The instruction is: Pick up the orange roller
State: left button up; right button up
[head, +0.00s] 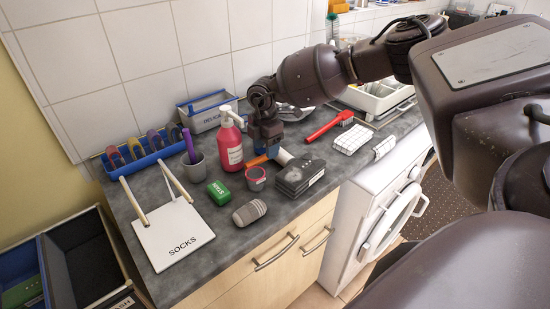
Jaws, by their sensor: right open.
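The orange roller (257,160) lies on the dark worktop (205,258), between the red pump bottle and the dark box. Its orange part shows to the left of my gripper, and a white part (284,156) that seems to belong to it shows to the right. My right gripper (271,152) points down over its middle and hides that part. The jaws are open; I cannot tell whether they are around the roller or just above it. My left gripper is not in view.
A red pump bottle (231,145) stands close left of the gripper. A dark grey box (299,177), a small dark red tub (256,179), a green block (219,193) and a grey striped object (249,212) lie in front. A SOCKS board (172,238) is left.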

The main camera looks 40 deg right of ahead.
notch_tip(320, 180, down, 4)
jog(key=shift+a+f, duration=0.1)
jog(key=shift+a, duration=0.05)
grip_shut()
dwell(0.3)
jog(key=shift+r, duration=0.2)
notch_tip(320, 180, up, 7)
jog(key=shift+f, duration=0.1)
jog(key=s+d, duration=0.1)
jog(key=s, duration=1.7)
jog(key=shift+d, duration=0.2)
